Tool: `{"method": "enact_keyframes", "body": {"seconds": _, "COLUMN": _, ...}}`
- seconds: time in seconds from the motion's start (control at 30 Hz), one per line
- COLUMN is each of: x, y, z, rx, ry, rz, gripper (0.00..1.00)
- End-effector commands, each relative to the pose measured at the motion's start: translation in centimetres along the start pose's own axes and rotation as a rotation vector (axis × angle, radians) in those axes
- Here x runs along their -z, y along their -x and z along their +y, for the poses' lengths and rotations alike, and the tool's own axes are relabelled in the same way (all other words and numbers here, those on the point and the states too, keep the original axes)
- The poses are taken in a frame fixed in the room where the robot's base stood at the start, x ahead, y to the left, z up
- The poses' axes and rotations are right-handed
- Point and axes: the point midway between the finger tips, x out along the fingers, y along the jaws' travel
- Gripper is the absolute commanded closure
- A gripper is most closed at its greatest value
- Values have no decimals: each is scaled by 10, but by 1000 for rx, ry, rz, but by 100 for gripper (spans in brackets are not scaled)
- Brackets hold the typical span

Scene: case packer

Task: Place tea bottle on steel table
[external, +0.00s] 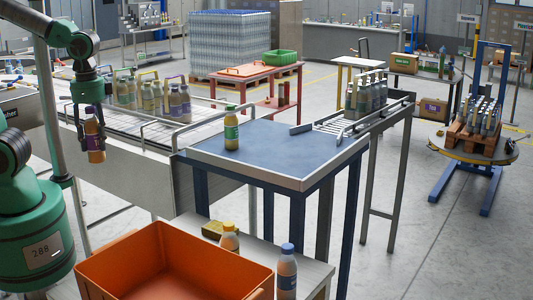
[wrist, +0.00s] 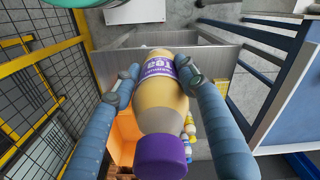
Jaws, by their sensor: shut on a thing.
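My gripper (external: 93,147) is at the left of the external view, shut on an amber bottle (external: 94,128) with a purple label. In the wrist view, both blue-grey fingers of my gripper (wrist: 158,70) press the sides of this bottle (wrist: 162,108), and its purple cap points toward the camera. The bottle hangs in the air, roughly upright, apart from any surface. A blue-grey topped table (external: 270,160) on blue legs stands right of it. A low pale-topped table (external: 312,273) is partly hidden behind the orange bin. I cannot tell which is the steel table.
A green-capped bottle (external: 231,128) stands on the blue-grey top, whose right part is clear. The orange bin (external: 175,262) is in front. A blue-capped bottle (external: 287,272) and a yellow-capped one (external: 229,237) stand beside it. A conveyor (external: 125,125) carries several bottles.

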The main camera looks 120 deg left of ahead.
Motion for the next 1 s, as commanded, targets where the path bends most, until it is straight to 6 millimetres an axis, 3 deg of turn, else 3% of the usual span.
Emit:
{"method": "enact_keyframes", "body": {"seconds": 0.23, "x": -1, "y": -58, "z": 0, "rx": 0, "ry": 0, "rz": -5, "gripper": 93}}
{"method": "enact_keyframes", "body": {"seconds": 0.6, "x": -2, "y": -184, "z": 0, "rx": 0, "ry": 0, "rz": -8, "gripper": 93}}
{"method": "enact_keyframes", "body": {"seconds": 0.8, "x": -1, "y": -224, "z": -1, "rx": 0, "ry": 0, "rz": -4, "gripper": 93}}
{"method": "enact_keyframes", "body": {"seconds": 1.0, "x": 0, "y": -240, "z": -1, "rx": 0, "ry": 0, "rz": -1, "gripper": 93}}
